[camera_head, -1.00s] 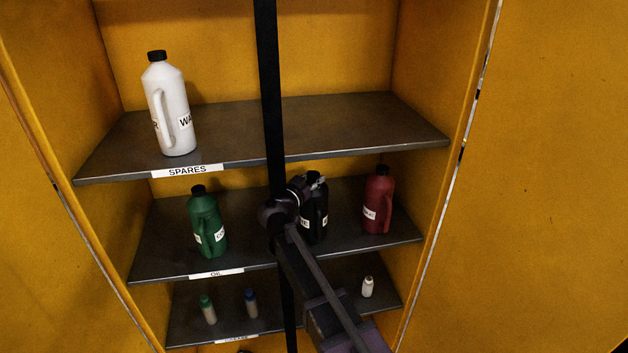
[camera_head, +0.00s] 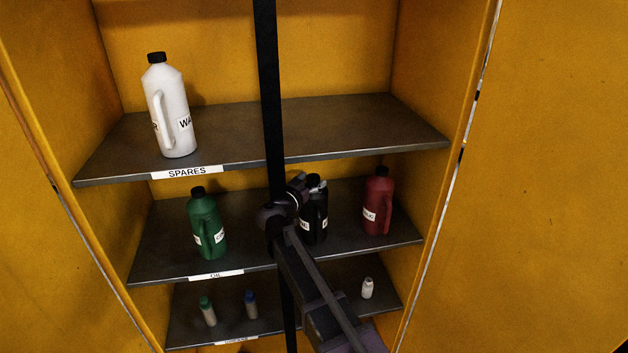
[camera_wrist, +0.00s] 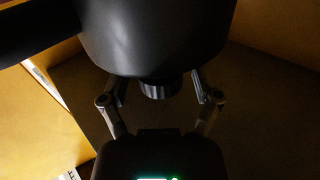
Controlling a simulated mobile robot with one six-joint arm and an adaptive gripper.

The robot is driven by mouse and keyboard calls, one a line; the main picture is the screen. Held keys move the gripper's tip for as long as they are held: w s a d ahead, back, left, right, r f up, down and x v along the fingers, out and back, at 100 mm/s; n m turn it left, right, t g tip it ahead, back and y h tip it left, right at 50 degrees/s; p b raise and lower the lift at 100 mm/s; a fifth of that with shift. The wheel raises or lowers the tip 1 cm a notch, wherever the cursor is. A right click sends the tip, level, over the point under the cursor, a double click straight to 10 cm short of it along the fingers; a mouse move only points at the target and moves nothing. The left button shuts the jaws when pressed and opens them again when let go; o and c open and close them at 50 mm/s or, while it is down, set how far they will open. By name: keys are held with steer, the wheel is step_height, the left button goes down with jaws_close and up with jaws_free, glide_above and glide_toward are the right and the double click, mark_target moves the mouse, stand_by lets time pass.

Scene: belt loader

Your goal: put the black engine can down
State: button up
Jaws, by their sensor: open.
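The black engine can (camera_head: 314,225) stands upright on the middle shelf (camera_head: 160,245), which is labelled OIL, between the green can (camera_head: 206,225) and the red can (camera_head: 378,203). My gripper (camera_head: 316,184) is at the top of the black can. In the wrist view, the can's dark body (camera_wrist: 155,35) fills the top and its cap (camera_wrist: 160,89) points toward my palm. My open fingers (camera_wrist: 160,80) lie on both sides of the cap. The fingertips are hidden behind the can, and I cannot tell whether they touch it.
A white bottle (camera_head: 170,110) stands on the upper shelf (camera_head: 300,125), labelled SPARES. Several small bottles stand on the lowest shelf (camera_head: 280,318). The upper shelf lies above and behind my gripper. Yellow cabinet walls (camera_head: 440,200) close in both sides. My arm hides part of the middle shelf.

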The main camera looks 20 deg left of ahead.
steer(key=v, duration=1.1)
steer(key=shift+s, duration=0.3)
steer(key=shift+s, duration=0.1)
stand_by(0.4)
